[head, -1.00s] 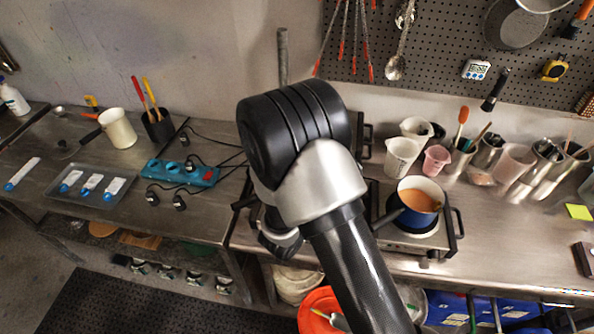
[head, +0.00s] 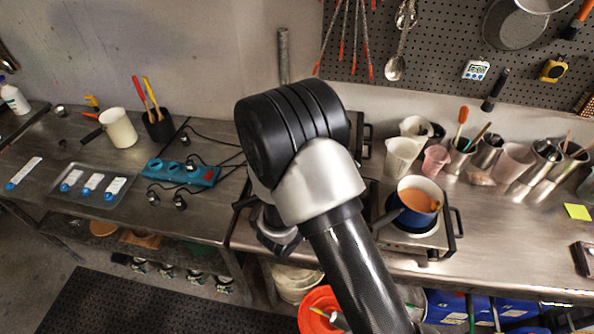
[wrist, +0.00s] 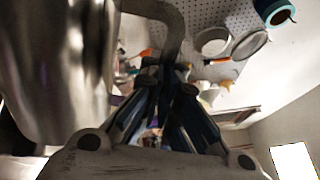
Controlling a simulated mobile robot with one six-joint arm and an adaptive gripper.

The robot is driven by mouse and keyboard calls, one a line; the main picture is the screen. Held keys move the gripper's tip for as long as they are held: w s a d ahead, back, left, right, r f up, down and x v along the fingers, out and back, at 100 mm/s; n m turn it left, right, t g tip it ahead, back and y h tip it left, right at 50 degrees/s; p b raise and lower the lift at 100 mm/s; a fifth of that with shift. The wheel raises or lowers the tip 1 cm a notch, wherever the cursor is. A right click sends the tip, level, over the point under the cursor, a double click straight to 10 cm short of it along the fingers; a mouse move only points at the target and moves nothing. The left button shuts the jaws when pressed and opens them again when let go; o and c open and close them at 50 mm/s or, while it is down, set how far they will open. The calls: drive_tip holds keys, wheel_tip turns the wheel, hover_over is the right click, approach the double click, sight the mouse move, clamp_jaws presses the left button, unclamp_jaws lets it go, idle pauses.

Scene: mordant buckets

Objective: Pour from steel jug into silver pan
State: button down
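In the wrist view the steel jug (wrist: 55,70) fills the left side, close to the camera. Its curved handle (wrist: 172,25) comes down to the dark fingers of my gripper (wrist: 163,80), which are closed around its lower part. The jug's mouth and contents do not show. In the head view my arm covers the jug and most of the left burner. I cannot make out a silver pan on the worktop there; it may be behind my arm.
A blue pot (head: 418,203) with orange-brown liquid stands on the right burner. Beakers (head: 402,155) and steel containers (head: 545,160) crowd the back right. A white pot (head: 118,128), a tray (head: 92,184) and a power strip (head: 180,172) are at left. A pan (head: 514,25) hangs on the pegboard.

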drive_tip(key=shift+w+a+r+n+p, duration=0.3)
drive_tip(key=shift+r+n+p, duration=0.1)
drive_tip(key=shift+r+p, duration=0.25)
idle(0.9)
drive_tip(key=shift+w+a+r+n+p, duration=0.3)
drive_tip(key=shift+w+a+p, duration=0.1)
drive_tip(key=shift+p, duration=0.1)
idle(0.4)
drive_tip(key=shift+w+a, duration=0.1)
drive_tip(key=shift+a, duration=0.1)
drive_tip(key=shift+w+a, duration=0.1)
drive_tip(key=shift+a, duration=0.05)
idle(0.4)
